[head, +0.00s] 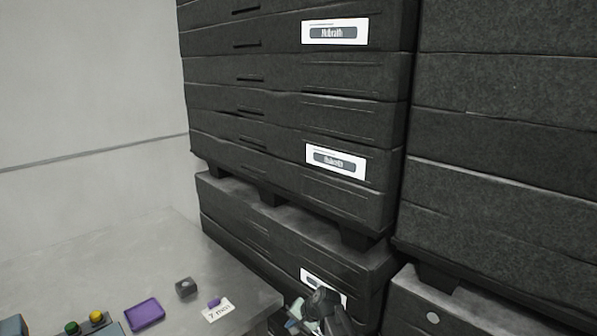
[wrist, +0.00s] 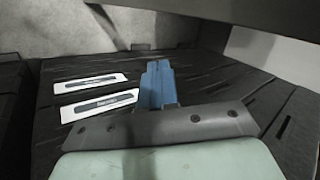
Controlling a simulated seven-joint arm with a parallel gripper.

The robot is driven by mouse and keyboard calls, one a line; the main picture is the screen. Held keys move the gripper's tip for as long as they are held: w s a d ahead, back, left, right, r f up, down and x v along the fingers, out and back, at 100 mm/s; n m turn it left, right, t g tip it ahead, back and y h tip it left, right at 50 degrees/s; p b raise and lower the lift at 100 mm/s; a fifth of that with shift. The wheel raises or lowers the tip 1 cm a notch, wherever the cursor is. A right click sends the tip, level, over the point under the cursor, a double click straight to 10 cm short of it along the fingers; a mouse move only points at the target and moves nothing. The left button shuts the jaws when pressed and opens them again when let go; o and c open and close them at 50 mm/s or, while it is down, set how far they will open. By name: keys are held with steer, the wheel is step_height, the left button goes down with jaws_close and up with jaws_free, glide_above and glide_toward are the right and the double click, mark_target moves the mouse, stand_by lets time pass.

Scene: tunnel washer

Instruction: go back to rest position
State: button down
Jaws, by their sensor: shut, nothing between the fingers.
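My gripper (wrist: 158,68) shows in the wrist view with its two blue fingers side by side and touching, with nothing between them. Its pale green body fills the bottom of that view. In the head view, part of my arm shows at the bottom, in front of the lower black stack and just right of the grey table (head: 100,262). The fingertips cannot be made out there.
Tall stacks of black trays (head: 300,110) with white labels (head: 336,161) fill the middle and right. A purple tray (head: 144,314), a dark cube (head: 186,288), a small tag card (head: 217,310) and green and yellow buttons (head: 96,316) are at the table's front.

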steer(key=s+d+f+n+g+h, duration=0.1)
steer(key=s+d+f+g, duration=0.1)
steer(key=s+d+f, duration=0.4)
steer(key=s+d+f+g+h, duration=0.1)
steer(key=s+f, duration=0.8)
steer(key=s+d+f+n+g+h, duration=0.1)
steer(key=s+d+f+g+h, duration=0.1)
steer(key=s+d+f, duration=0.4)
steer(key=s+d+f+n+g, duration=0.1)
steer(key=s+d+f+g, duration=0.1)
steer(key=s, duration=0.7)
steer(key=s+d+f+n+g+h, duration=0.1)
steer(key=s+f, duration=0.3)
steer(key=s, duration=0.5)
steer(key=s+d+f+n+g+h, duration=0.1)
steer(key=s+d+f+g, duration=0.1)
steer(key=s, duration=0.7)
steer(key=shift+s+d+f+g, duration=0.3)
steer(key=shift+s+d+f, duration=0.1)
steer(key=shift+d, duration=0.15)
steer(key=shift+w, duration=0.1)
